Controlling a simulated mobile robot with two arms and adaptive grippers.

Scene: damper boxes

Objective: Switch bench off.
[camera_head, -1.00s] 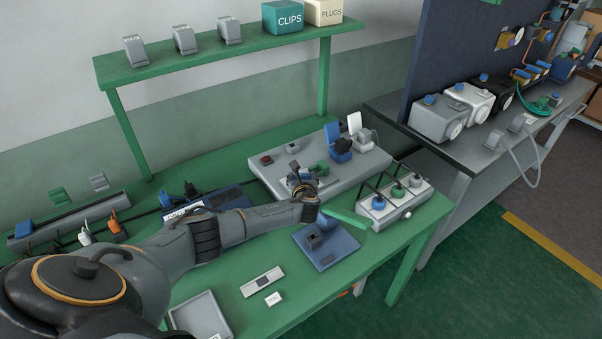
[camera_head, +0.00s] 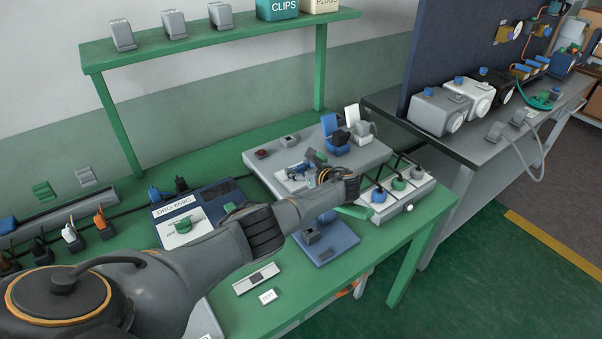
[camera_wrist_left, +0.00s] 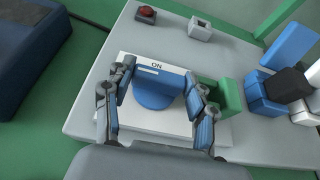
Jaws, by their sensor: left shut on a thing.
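A blue rotary knob (camera_wrist_left: 154,93) sits on a white plate (camera_wrist_left: 160,130) marked "ON", on a grey slab (camera_head: 352,174) on the green bench. A pale line on the knob lies just below the "ON" lettering. My left gripper (camera_wrist_left: 157,108) has one finger on each side of the knob and is shut on it. In the head view my left gripper (camera_head: 306,170) is over the slab, and the gripper and arm mostly hide the knob. My right gripper is not in view.
A red button (camera_head: 263,154) and a small grey box are at the slab's back edge. A green block (camera_wrist_left: 230,97) stands close right of the knob. Blue and dark blocks (camera_head: 339,138) stand farther right. A white socket box (camera_head: 412,187) is at the bench's right end.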

